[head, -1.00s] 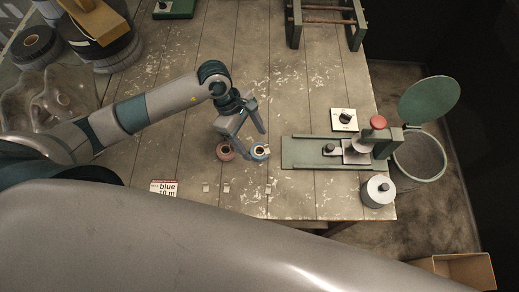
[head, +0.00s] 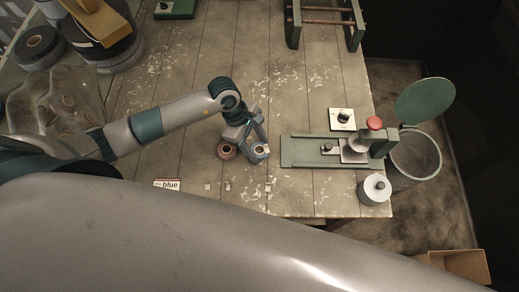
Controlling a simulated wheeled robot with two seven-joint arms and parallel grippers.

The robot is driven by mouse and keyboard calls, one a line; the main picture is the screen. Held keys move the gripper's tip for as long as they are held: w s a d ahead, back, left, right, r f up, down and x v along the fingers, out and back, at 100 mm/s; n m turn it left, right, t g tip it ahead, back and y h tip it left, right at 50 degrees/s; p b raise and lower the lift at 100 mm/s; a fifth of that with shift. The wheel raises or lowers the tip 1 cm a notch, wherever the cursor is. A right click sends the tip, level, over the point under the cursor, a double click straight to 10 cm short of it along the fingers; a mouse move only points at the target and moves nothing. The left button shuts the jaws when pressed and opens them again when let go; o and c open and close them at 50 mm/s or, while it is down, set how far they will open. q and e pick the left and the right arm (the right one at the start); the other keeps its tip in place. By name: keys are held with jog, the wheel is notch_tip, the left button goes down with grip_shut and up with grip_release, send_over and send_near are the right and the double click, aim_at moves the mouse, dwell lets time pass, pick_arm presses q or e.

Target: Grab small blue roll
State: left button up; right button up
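The small blue roll (head: 261,150) stands on the wooden table near the middle of the head view, with its ring partly hidden by my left gripper. My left gripper (head: 259,154) is low over the table, with its fingers at the blue roll, one on its left and one at its right rear. I cannot tell whether the fingers touch or clasp it. A reddish-brown roll (head: 227,151) sits just left of the blue one, close to the left finger. My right gripper is not in view.
A green slide device (head: 310,151) with a red knob stands to the right. A white switch plate (head: 342,119), a metal cylinder (head: 374,190) and an open green bin (head: 413,157) are near it. A "blue" label card (head: 166,185) and small pale pieces lie in front.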

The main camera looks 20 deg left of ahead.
aim_at(264, 152)
pick_arm(q)
jog(key=c, duration=0.5)
jog(key=shift+c, duration=0.2)
jog(key=shift+r, duration=0.1)
jog(key=shift+r+b, duration=1)
jog(key=shift+r, duration=0.55)
jog(key=s+d+r+b, duration=0.2)
jog(key=d+r+b, duration=0.3)
jog(key=d, duration=0.6)
jog(key=shift+s+d+r, duration=0.2)
jog(key=shift+s+r, duration=0.05)
jog(key=shift+r, duration=1.15)
